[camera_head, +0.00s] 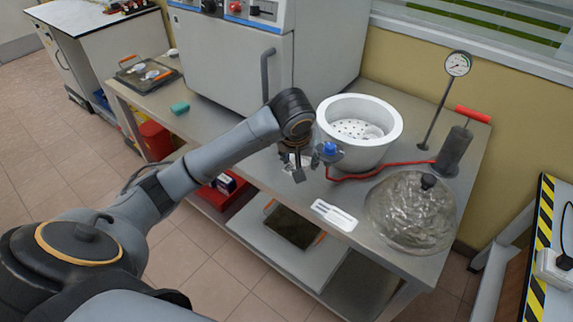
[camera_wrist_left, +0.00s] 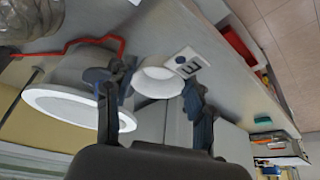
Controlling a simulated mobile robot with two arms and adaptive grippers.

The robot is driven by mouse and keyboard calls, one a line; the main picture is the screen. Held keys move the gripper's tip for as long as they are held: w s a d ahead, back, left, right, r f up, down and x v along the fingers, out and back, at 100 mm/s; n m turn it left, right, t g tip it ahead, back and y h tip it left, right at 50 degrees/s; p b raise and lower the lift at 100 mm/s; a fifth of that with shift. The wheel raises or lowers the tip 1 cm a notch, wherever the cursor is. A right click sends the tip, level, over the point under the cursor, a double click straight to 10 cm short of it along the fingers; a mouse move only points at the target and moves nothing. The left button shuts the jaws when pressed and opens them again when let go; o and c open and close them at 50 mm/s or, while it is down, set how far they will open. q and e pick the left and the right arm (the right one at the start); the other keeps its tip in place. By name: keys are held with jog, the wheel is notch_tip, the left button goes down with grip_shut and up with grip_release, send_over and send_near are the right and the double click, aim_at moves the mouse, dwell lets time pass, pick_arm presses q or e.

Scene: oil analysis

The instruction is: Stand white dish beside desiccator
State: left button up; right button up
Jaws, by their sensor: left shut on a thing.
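The desiccator is a white round bowl (camera_head: 393,131) with a perforated plate inside, open at the top, on the grey bench. It also shows in the left wrist view (camera_wrist_left: 40,103). My left gripper (camera_head: 306,168) is low at the desiccator's left side, close to the bench. In the left wrist view, my left gripper (camera_wrist_left: 156,92) is shut on the white dish (camera_wrist_left: 160,83), a small round white cup between its fingers. In the head view the gripper mostly hides the dish. I cannot tell whether it touches the bench. My right gripper is not in view.
A clear domed lid (camera_head: 410,212) with a black knob lies at the bench's right front. A white label card (camera_head: 334,215) lies near the front edge. A red hose (camera_head: 385,168) runs to a pump (camera_head: 454,150) and gauge (camera_head: 457,64). A white oven (camera_head: 235,60) stands behind.

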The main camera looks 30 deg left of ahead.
pick_arm(q)
jog(key=w+a+f, duration=0.3)
jog(key=w+a+f+p, duration=0.1)
jog(key=w+a+f, duration=0.2)
jog(key=a+f, duration=0.1)
jog(key=shift+w+a+f, duration=0.1)
jog(key=shift+w+a, duration=0.1)
jog(key=shift+w, duration=0.2)
jog(key=shift+w+a+f, duration=0.25)
jog(key=shift+w+f, duration=0.05)
jog(key=shift+f, duration=0.2)
jog(key=shift+w+a+f, duration=0.1)
jog(key=shift+a+f, duration=0.1)
jog(key=shift+f, duration=1.6)
jog(key=shift+f, duration=0.1)
jog(key=o, duration=1.2)
jog(key=shift+c, duration=0.2)
jog(key=v, duration=1.2)
